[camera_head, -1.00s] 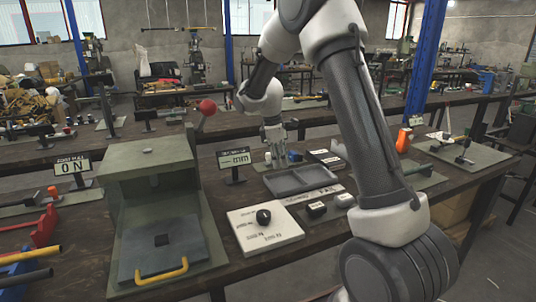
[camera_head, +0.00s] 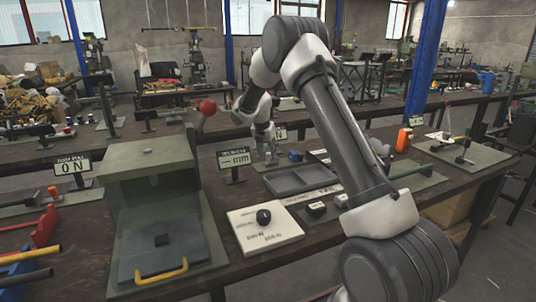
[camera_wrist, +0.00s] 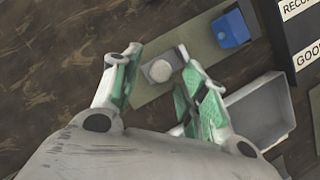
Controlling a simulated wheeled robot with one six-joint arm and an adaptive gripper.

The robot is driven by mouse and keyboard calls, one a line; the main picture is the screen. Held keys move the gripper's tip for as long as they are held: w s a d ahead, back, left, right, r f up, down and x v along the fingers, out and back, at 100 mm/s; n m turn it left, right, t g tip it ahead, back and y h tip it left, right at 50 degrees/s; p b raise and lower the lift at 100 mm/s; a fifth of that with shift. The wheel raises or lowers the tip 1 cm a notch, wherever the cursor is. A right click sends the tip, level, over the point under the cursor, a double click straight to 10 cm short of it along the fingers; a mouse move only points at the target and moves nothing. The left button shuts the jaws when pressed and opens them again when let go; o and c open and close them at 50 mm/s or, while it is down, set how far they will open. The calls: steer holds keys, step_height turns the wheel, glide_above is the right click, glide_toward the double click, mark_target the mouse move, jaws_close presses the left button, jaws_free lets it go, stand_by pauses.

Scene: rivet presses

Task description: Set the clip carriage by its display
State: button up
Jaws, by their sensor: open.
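The clip carriage seems to be the small grey block with a round pale knob (camera_wrist: 161,70) on a flat grey-green strip in the wrist view. A blue block (camera_wrist: 230,28) sits farther along that strip, and also shows in the head view (camera_head: 295,156). The small display (camera_head: 234,160) on a stand seems to show dashes and "mm". My gripper (camera_head: 267,156) is low over the bench, right of the display. In the wrist view my gripper (camera_wrist: 158,52) is open, its green-padded fingers on either side of the knob, with no visible grip. Contact cannot be told.
A grey tray (camera_head: 300,180) lies in front of my gripper. A white board with a black knob (camera_head: 264,217) is nearer. A green press with a red ball handle (camera_head: 208,108) stands left, beside a display reading "0 N" (camera_head: 72,166). Labelled dark bins (camera_wrist: 300,40) are right in the wrist view.

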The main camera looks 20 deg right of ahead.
mark_target(276, 161)
steer(key=shift+x, duration=0.8)
jaws_close()
steer(key=shift+w+d, duration=0.1)
steer(key=shift+d, duration=1.7)
jaws_free()
